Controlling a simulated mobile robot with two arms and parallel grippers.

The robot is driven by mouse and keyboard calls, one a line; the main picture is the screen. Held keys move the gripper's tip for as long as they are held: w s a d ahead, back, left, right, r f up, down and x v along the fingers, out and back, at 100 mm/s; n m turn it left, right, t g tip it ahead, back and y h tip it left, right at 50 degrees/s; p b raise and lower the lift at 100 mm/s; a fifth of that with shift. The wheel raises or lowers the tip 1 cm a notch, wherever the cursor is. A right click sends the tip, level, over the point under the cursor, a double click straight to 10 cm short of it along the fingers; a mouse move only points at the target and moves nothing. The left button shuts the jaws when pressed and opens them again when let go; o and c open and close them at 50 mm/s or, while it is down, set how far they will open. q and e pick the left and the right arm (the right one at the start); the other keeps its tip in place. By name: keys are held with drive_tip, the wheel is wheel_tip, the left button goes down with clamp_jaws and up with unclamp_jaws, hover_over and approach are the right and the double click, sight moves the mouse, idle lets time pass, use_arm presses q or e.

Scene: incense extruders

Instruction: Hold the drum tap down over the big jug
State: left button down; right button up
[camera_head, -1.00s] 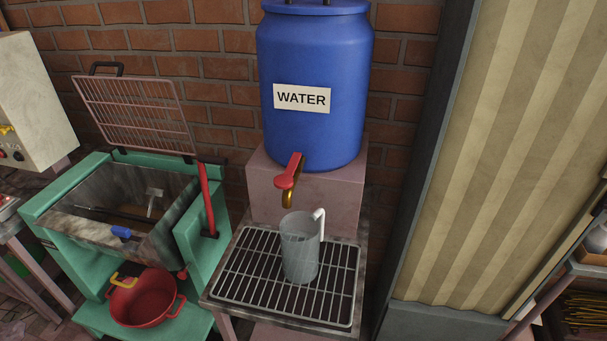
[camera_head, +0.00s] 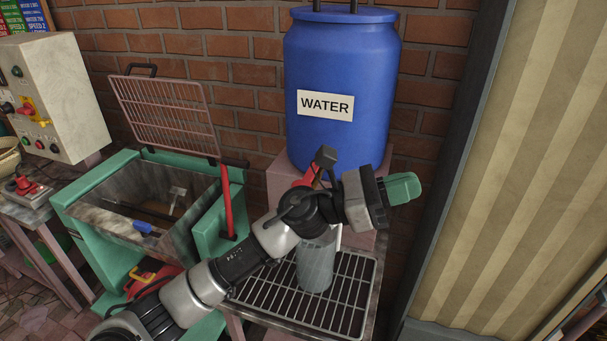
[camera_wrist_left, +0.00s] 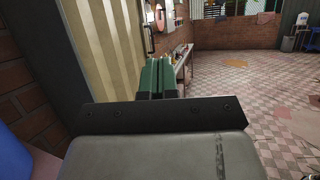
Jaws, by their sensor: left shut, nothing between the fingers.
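The blue drum (camera_head: 340,70), labelled WATER, stands on a pink block (camera_head: 283,172) against the brick wall. Its red tap (camera_head: 310,175) is mostly hidden behind my left arm. The big clear jug (camera_head: 316,267) stands upright on the grille below the tap, its upper part covered by my arm. My left gripper (camera_head: 404,188) is in front of the drum's lower right side, right of the tap, pointing right. Its green fingers (camera_wrist_left: 158,76) are shut together and empty in the left wrist view. My right gripper is not in view.
A green trough machine (camera_head: 120,200) with a raised mesh lid (camera_head: 165,112) and red lever (camera_head: 227,203) stands to the left. A control box (camera_head: 55,95) is farther left. A striped panel (camera_head: 530,150) borders the right. The wire grille (camera_head: 345,300) is otherwise bare.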

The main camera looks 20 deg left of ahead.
use_arm(q)
drive_tip(key=w+a+r+m+g+y, duration=0.1)
drive_tip(key=w+a+r+m+y, duration=0.1)
drive_tip(key=a+m+y, duration=0.7)
drive_tip(key=w+a+r+m+g+y, duration=0.1)
drive_tip(key=w+a+r+m+y, duration=0.1)
drive_tip(key=a+r+m+y, duration=0.3)
drive_tip(key=a+m+y, duration=0.4)
drive_tip(key=m+y, duration=0.3)
drive_tip(key=shift+w+a+g, duration=0.15)
drive_tip(key=shift+w+g, duration=0.15)
